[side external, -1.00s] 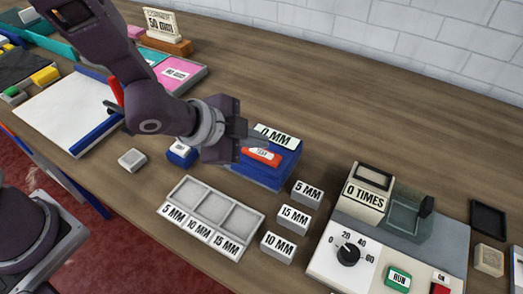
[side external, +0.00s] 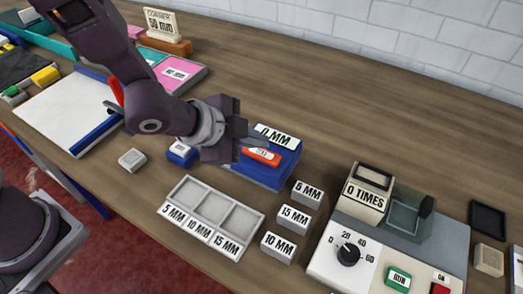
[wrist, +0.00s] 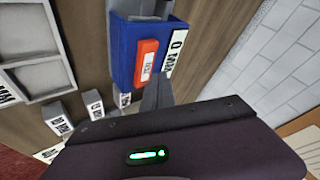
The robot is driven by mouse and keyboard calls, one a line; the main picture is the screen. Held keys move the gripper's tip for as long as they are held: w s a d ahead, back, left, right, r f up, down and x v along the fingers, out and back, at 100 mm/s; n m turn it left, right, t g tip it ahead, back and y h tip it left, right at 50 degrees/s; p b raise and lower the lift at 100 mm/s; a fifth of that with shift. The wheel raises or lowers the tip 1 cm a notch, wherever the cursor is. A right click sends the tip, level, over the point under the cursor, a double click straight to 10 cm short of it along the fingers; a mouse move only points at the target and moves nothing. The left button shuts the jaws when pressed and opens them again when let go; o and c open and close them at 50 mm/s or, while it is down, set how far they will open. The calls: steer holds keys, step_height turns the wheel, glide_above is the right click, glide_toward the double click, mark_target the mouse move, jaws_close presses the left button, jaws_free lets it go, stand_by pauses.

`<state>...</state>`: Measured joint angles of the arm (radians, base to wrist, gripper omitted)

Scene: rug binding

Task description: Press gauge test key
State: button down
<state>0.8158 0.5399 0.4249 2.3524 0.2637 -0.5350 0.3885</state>
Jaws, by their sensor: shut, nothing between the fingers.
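The blue gauge (side external: 268,172) stands on the wooden table, with a "0 MM" display plate (side external: 276,137) on top and a red-orange test key (side external: 261,155) on its upper face. In the wrist view the gauge (wrist: 125,45) and its red key (wrist: 147,62) show just beyond the fingers. My gripper (side external: 262,144) is shut and empty. Its fingertips (wrist: 157,90) are close by the key and display plate. I cannot tell whether they touch the key.
Blocks marked 5 MM (side external: 307,193), 15 MM (side external: 293,219) and 10 MM (side external: 278,247) stand before the gauge. A grey sorting tray (side external: 192,188) lies to their left. A machine with a "0 TIMES" counter (side external: 365,200) stands at right.

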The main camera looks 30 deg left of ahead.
mark_target(257, 155)
steer(key=shift+f, duration=0.1)
steer(key=shift+f, duration=0.3)
steer(key=shift+f, duration=0.45)
stand_by(0.6)
steer(key=shift+r, duration=0.85)
steer(key=shift+r, duration=2.55)
